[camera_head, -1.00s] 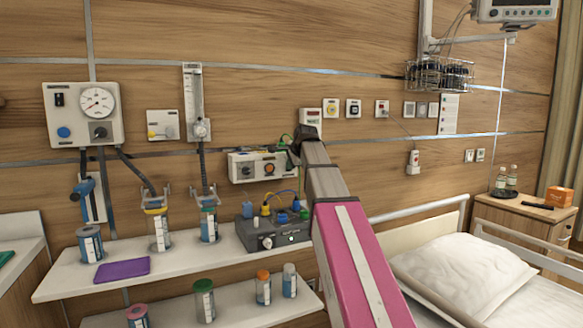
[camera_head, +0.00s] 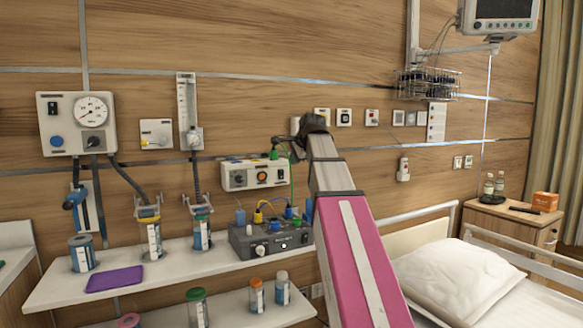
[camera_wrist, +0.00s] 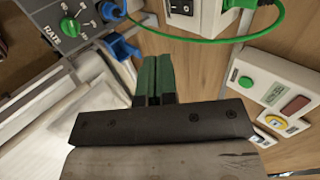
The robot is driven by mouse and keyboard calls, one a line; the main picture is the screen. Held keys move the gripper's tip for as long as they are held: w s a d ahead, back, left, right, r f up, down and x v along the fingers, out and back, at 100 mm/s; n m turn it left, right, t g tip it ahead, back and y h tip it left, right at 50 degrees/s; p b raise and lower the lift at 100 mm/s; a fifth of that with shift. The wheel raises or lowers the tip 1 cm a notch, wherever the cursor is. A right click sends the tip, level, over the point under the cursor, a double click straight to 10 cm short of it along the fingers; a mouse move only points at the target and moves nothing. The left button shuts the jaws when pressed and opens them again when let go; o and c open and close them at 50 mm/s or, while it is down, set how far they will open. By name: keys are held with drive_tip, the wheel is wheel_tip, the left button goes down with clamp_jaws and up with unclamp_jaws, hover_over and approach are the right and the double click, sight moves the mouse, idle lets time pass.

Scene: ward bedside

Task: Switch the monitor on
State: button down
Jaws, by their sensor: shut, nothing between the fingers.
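The monitor (camera_head: 500,14) hangs from a wall arm at the top right of the head view, its top edge cut off. Its dark screen faces the room, with a row of small buttons below it. My gripper (camera_head: 312,124) is far to the left of it and lower, close to the wall above the white wall box. In the wrist view my gripper's green fingers (camera_wrist: 153,78) are together with nothing between them. Its fingertips cannot be made out in the head view.
A white wall box (camera_head: 254,174) and a grey device (camera_head: 270,238) on the shelf (camera_head: 190,262) are below my gripper. A white panel (camera_wrist: 275,95) with coloured buttons is right in the wrist view. A wire basket (camera_head: 427,84) hangs below the monitor. The bed (camera_head: 505,300) stands lower right.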

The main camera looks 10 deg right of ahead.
sight(281, 174)
drive_tip(key=shift+s+d+r, duration=0.1)
drive_tip(key=shift+s+r, duration=0.35)
drive_tip(key=shift+s+f, duration=0.15)
drive_tip(key=shift+f, duration=0.6)
drive_tip(key=x, duration=0.4)
drive_tip(key=w+r+x, duration=0.1)
drive_tip(key=x, duration=0.7)
drive_tip(key=shift+w+r, duration=0.1)
drive_tip(key=shift+w, duration=0.1)
drive_tip(key=shift+w+a, duration=0.3)
drive_tip(key=shift+w, duration=0.25)
